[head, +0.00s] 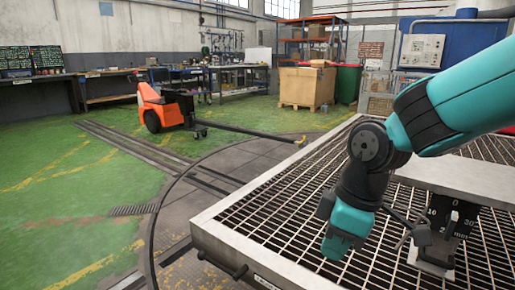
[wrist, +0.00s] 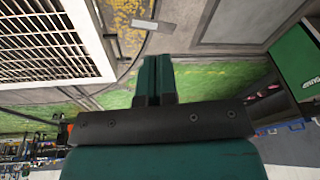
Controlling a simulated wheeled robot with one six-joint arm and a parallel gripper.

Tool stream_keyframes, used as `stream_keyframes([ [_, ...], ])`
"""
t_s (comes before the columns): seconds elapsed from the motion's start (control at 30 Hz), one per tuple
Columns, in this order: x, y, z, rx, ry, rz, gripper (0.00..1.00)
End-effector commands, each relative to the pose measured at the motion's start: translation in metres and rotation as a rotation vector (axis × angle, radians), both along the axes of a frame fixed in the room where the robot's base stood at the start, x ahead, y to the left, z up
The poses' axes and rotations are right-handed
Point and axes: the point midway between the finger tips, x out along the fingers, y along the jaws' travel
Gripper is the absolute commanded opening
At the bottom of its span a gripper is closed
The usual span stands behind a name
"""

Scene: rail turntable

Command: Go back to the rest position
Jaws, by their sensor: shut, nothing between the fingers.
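My gripper (head: 342,238) hangs over the metal grating table in the head view, at the end of my teal and black arm. It points down and sits left of a black dial plate with white numbers (head: 452,218). A dark lever with a knob (head: 422,236) stands in front of the dial, to the right of my gripper and apart from it as seen. In the wrist view my gripper's teal fingers (wrist: 154,75) are together with nothing between them. My arm hides part of the table behind it.
The grating table (head: 235,238) has a raised pale rim, and its grating also shows in the wrist view (wrist: 50,45). Curved rails and a dark floor (head: 205,180) lie to its left. An orange cart (head: 160,108), a carton on a pallet (head: 305,87) and workbenches stand behind. Green floor is open at left.

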Motion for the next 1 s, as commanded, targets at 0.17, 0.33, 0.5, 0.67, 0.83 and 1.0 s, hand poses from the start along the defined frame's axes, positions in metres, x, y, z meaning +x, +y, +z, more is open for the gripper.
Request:
stream_keyframes([
  [0.17,-0.067,-0.014,0.027,0.070,0.070,-0.261,0.00],
  [0.33,-0.119,-0.023,0.036,0.117,0.139,-0.456,0.00],
  [0.5,-0.141,-0.024,0.067,0.134,0.179,-0.547,0.00],
  [0.67,-0.140,-0.023,0.104,0.133,0.177,-0.546,0.00],
  [0.83,-0.140,-0.023,0.155,0.133,0.177,-0.545,0.00],
  [1.0,-0.140,-0.023,0.220,0.133,0.176,-0.545,0.00],
])
